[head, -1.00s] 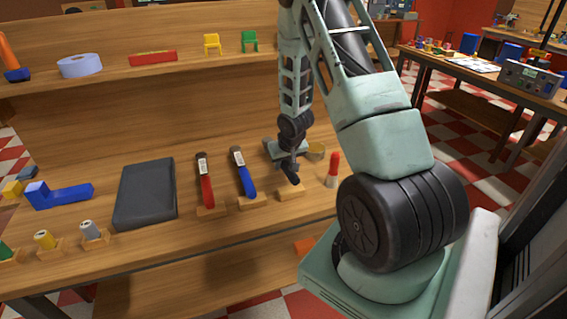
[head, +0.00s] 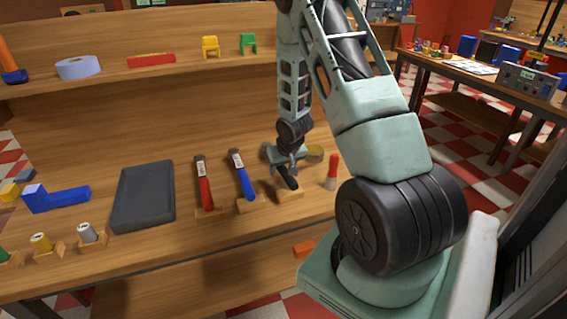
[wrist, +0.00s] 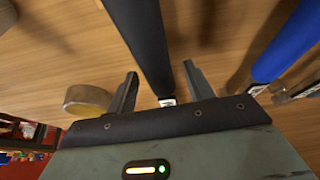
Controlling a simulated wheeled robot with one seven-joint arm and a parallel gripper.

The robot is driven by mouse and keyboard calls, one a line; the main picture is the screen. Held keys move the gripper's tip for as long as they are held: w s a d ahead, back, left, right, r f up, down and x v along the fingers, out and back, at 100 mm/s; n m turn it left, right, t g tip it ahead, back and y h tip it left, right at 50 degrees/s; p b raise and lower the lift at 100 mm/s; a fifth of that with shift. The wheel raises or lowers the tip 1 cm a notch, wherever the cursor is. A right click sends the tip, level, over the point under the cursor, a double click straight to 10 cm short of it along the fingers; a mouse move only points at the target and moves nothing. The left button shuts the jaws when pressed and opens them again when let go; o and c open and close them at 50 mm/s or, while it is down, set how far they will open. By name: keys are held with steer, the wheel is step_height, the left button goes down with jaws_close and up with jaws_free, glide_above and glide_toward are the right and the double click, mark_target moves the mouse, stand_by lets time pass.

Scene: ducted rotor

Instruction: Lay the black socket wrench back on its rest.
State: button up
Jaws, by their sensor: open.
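The black socket wrench (head: 289,183) lies tilted with its dark handle at its wooden rest (head: 290,196), on the bench right of the blue-handled tool. In the wrist view the black handle (wrist: 142,40) runs up from between my fingers, with a small silvery part (wrist: 167,102) at its near end. My gripper (head: 285,164) is just above the wrench's upper end in the head view. In the wrist view my gripper (wrist: 160,70) is open, one finger on each side of the wrench, with a gap visible. My gripper hides the wrench's upper end in the head view.
A blue-handled tool (head: 243,180) and a red-handled tool (head: 204,185) lie on similar rests to the left. A red-topped piece (head: 332,168) stands close on the right. A tape roll (wrist: 88,100) lies beside my gripper.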

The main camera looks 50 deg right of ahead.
steer(key=p+v, duration=0.2)
steer(key=v, duration=1.5)
steer(key=shift+r, duration=0.2)
